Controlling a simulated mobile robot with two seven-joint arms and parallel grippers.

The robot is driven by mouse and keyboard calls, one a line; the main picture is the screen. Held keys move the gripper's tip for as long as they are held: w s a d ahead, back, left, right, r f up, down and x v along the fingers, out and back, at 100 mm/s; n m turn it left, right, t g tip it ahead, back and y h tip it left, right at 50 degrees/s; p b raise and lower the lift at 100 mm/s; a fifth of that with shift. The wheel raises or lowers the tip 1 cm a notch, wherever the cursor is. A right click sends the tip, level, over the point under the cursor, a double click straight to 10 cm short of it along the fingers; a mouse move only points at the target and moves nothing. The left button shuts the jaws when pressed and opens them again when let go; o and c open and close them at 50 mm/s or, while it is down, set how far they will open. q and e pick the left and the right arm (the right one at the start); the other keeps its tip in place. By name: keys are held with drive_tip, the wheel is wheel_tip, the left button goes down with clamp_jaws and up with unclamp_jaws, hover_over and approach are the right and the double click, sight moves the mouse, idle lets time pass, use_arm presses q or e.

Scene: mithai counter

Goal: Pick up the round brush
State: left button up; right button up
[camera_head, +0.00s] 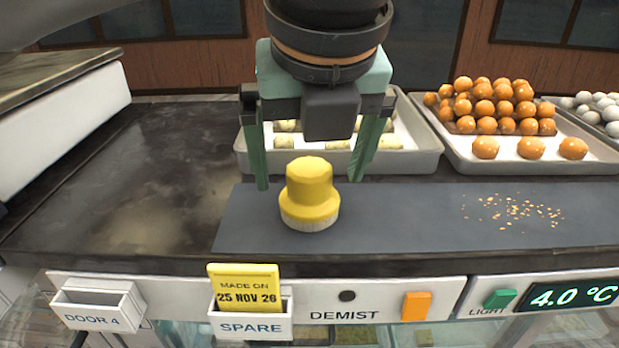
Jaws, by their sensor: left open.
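The round brush (310,190) has a yellow body with a narrower yellow grip on top and pale bristles below. It stands upright on the dark grey mat (400,222) on the counter. My left gripper (310,183) is above it, pointing down, with its two green fingers spread. One finger is left of the brush's grip and the other is to the right, with gaps visible on both sides. I cannot tell whether the fingers are level with the brush in depth. My right gripper does not show.
Behind the gripper is a white tray (425,150) of pale sweets. To its right is a tray with piled orange balls (490,105). Orange crumbs (515,211) lie on the mat's right. A front panel (390,300) holds a yellow date card (243,288). The counter's left (150,190) is clear.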

sight(311, 172)
use_arm(q)
drive_tip(key=x, duration=0.3)
drive_tip(key=shift+w+f, duration=0.15)
drive_tip(key=shift+f, duration=0.05)
drive_tip(key=c, duration=1.2)
drive_tip(key=shift+r, duration=0.15)
drive_tip(key=shift+c, duration=0.2)
drive_tip(key=shift+d+r, duration=0.1)
drive_tip(key=shift+r, duration=0.5)
drive_tip(key=s+d+r, duration=0.8)
drive_tip(key=s+r, duration=0.3)
drive_tip(key=shift+s+r+b, duration=0.3)
drive_tip(key=shift+b, duration=0.05)
